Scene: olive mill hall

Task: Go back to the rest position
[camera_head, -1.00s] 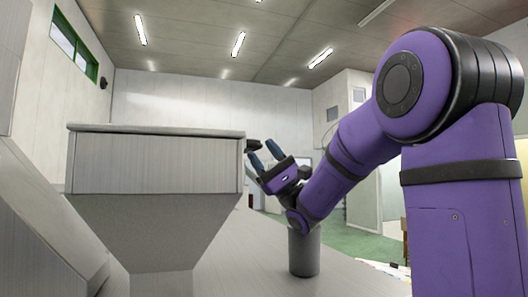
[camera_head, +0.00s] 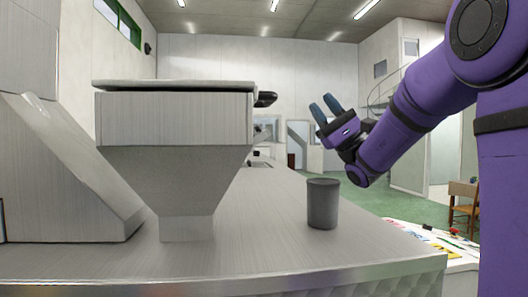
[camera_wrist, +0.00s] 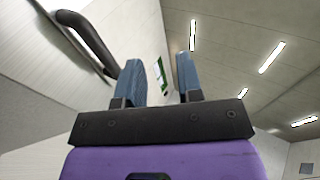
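My gripper (camera_head: 327,107) is raised in the air in the head view, to the right of the grey metal hopper (camera_head: 175,120) and above the counter. Its two blue fingers are spread apart with nothing between them. In the wrist view the open fingers (camera_wrist: 159,80) point up toward walls and ceiling lights. The dark hopper handle (camera_head: 265,99) is to the left of my gripper and apart from it. It also seems to show as a dark bar in the wrist view (camera_wrist: 90,37).
A dark grey cylinder (camera_head: 322,203) stands upright on the metal counter (camera_head: 265,225), below my gripper. A sloped metal housing (camera_head: 65,170) is at the left. A wooden chair (camera_head: 465,205) and a low table with colourful items (camera_head: 430,237) are at the right. The counter between hopper and cylinder is clear.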

